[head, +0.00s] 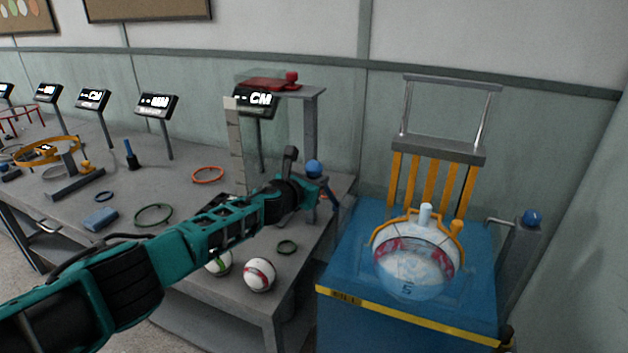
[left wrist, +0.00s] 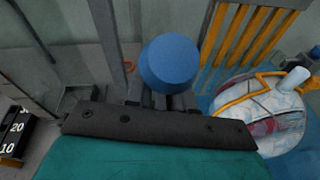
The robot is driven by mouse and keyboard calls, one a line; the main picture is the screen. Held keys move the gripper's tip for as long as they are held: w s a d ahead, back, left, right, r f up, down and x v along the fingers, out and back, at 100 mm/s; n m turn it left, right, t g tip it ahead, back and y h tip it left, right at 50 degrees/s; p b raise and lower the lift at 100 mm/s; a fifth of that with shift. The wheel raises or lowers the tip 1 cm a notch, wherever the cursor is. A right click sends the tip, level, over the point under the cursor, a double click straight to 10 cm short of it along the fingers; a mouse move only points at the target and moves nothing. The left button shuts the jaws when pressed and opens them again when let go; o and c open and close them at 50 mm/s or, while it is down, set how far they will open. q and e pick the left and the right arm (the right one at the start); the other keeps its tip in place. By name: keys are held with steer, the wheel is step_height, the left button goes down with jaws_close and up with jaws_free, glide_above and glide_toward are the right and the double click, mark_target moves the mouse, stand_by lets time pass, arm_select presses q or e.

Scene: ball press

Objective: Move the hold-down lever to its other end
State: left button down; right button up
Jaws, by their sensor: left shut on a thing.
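A blue round knob (head: 314,168), which looks like the end of the hold-down lever, stands at the left of the blue press (head: 340,262). My left gripper (head: 308,185) is shut on it, and the lever's arm is mostly hidden behind the gripper. In the left wrist view the knob (left wrist: 168,62) sticks up between the fingers. A ball with red and white markings (head: 415,262) sits in the clear bowl of the press. My right gripper is not in view.
A second blue knob (head: 532,217) sits on a grey post at the press's right. The grey table (head: 305,240) at left carries two white balls (head: 260,274), rings and several small displays (head: 157,106). A grey stand (head: 313,115) with a red top rises behind my gripper.

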arm_select(q)
steer(key=shift+w+r, duration=0.1)
steer(key=shift+r, duration=0.05)
steer(key=c, duration=1.1)
jaws_free()
steer(key=shift+o, duration=0.2)
steer(key=shift+s+a+r, duration=0.25)
steer(key=shift+s+r, duration=0.05)
steer(key=shift+r, duration=0.05)
steer(key=v, duration=1.2)
steer(key=shift+f, duration=0.3)
steer(key=shift+s+d, duration=0.1)
steer(key=shift+c, duration=0.3)
